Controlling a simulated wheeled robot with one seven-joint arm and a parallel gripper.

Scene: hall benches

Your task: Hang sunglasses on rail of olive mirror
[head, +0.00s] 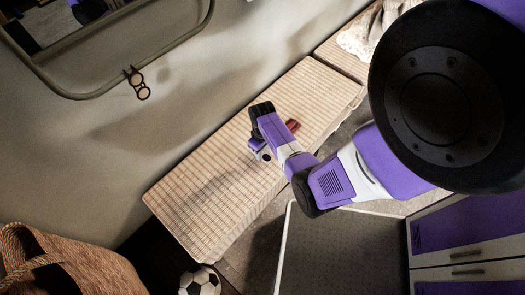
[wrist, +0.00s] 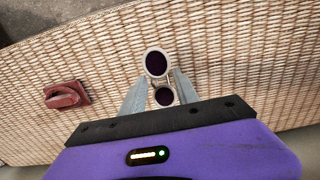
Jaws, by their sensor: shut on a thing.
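The olive mirror (head: 75,95) hangs on the wall at the upper left of the head view, its thin frame rounded at the corners. A pair of brown-rimmed round glasses (head: 143,93) hangs at its lower rail. My gripper (wrist: 160,88) is shut on white-rimmed sunglasses with dark round lenses (wrist: 156,63) in the wrist view. One lens sticks out past the fingertips and the other sits between the fingers. In the head view my gripper (head: 261,108) is over the woven bench, well to the right of the mirror; the held sunglasses cannot be made out clearly there.
The woven bench (head: 185,200) runs along the wall. A red-brown object (wrist: 66,95) lies on it beside my gripper. A woven basket (head: 70,262) and a football (head: 200,281) are at the lower left. A pale cloth (head: 358,40) lies at the bench's far end.

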